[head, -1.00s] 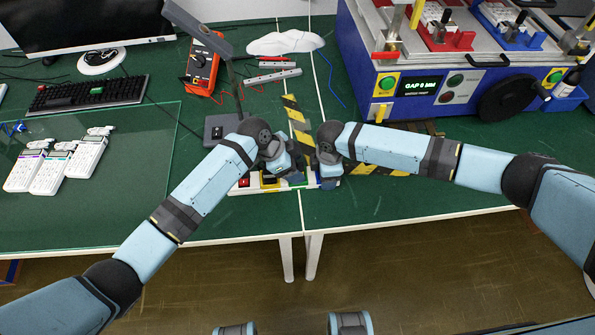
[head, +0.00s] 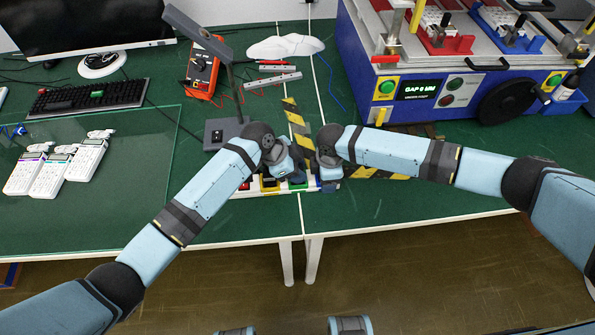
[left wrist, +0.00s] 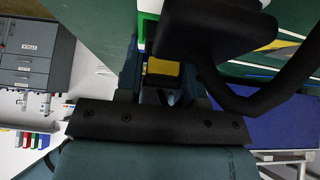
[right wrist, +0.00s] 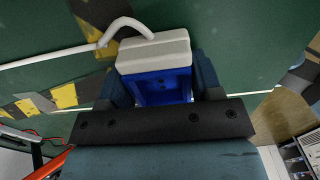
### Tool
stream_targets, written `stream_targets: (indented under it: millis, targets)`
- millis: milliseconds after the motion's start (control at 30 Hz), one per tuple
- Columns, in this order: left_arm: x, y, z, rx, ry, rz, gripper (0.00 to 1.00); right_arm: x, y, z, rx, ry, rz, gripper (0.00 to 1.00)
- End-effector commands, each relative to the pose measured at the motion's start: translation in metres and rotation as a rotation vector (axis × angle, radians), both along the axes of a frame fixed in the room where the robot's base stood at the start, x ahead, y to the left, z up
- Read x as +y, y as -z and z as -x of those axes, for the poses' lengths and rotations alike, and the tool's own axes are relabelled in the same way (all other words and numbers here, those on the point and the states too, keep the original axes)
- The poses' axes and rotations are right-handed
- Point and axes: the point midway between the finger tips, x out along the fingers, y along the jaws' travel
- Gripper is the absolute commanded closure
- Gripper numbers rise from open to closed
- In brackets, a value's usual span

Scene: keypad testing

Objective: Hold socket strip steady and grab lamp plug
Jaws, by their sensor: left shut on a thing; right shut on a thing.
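The socket strip (head: 256,190) lies near the table's front edge, with red, yellow and green sockets showing in the head view. My right gripper (head: 328,178) is shut on its right end; the right wrist view shows the blue and white end (right wrist: 160,75) between the fingers, with a white cable leaving it. My left gripper (head: 287,172) is low over the strip, by the yellow and green sockets. In the left wrist view it is shut on the black lamp plug (left wrist: 215,25), whose cable loops right; a yellow socket (left wrist: 163,67) shows between the fingers. The arms partly hide the strip.
A grey desk lamp (head: 219,133) stands just behind the strip. White keypads (head: 48,175) lie on the glass mat at left. A blue test machine (head: 425,95) stands at back right, a red multimeter (head: 203,68) at the back. Striped tape crosses the green table.

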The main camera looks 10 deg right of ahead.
Motion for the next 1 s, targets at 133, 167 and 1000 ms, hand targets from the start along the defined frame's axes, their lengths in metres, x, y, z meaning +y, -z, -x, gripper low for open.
stream_targets:
  millis: [133,167,1000]
  targets:
    - [-0.001,-0.033,-0.002,-0.009,0.001,0.005,0.89,0.0,0.0,0.001,0.001,0.0,0.001,0.79]
    - [-0.001,-0.039,-0.002,-0.008,0.001,0.004,0.89,0.0,0.001,0.001,0.001,0.0,0.001,0.79]
    - [-0.001,-0.092,-0.001,-0.002,0.0,0.003,0.89,0.0,0.001,0.001,0.002,-0.002,0.0,0.11]
